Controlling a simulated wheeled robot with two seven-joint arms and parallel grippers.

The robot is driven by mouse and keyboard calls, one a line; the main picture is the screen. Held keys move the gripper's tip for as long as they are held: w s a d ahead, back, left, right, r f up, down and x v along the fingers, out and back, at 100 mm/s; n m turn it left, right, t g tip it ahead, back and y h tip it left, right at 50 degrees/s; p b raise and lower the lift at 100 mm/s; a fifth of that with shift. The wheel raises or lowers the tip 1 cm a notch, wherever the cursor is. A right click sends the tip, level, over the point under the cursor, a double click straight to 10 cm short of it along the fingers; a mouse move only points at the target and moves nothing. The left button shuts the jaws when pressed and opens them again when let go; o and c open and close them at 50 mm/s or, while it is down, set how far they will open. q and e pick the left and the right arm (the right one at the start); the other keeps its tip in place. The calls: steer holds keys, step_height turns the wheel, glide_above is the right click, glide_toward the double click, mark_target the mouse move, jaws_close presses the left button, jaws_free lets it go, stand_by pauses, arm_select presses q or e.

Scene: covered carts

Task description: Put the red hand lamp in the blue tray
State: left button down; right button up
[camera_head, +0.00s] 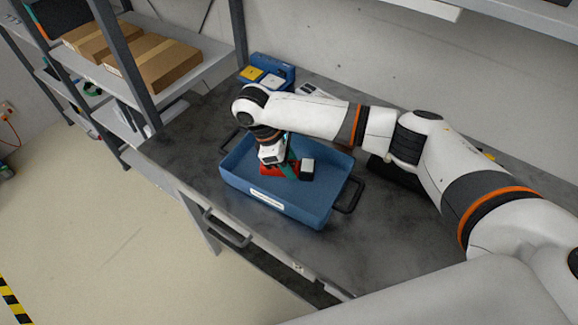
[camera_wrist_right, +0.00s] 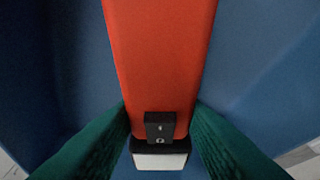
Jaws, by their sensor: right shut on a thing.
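The blue tray (camera_head: 235,181) stands on the dark worktop, with black handles at its ends and a white label on its front wall. The red hand lamp (camera_head: 267,169) is inside the tray's outline, partly hidden by my right gripper. In the right wrist view the red lamp body (camera_wrist_right: 160,55) runs between the two green fingers, with blue tray surfaces behind it. My right gripper (camera_head: 288,169) points down into the tray and is shut on the lamp. I cannot tell whether the lamp touches the tray floor. My left gripper is not in view.
A blue bin with yellow and white items (camera_head: 267,77) stands at the back of the worktop (camera_head: 190,150). A shelf at left holds cardboard boxes (camera_head: 155,62). A dark object (camera_head: 395,172) lies right of the tray under my arm. The worktop's front is clear.

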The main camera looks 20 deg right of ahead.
steer(key=shift+f, duration=0.85)
steer(key=shift+f, duration=0.1)
steer(key=o, duration=1.1)
steer(key=v, duration=1.1)
steer(key=shift+d, duration=0.15)
steer(key=shift+a+r, duration=0.25)
steer(key=shift+r, duration=0.35)
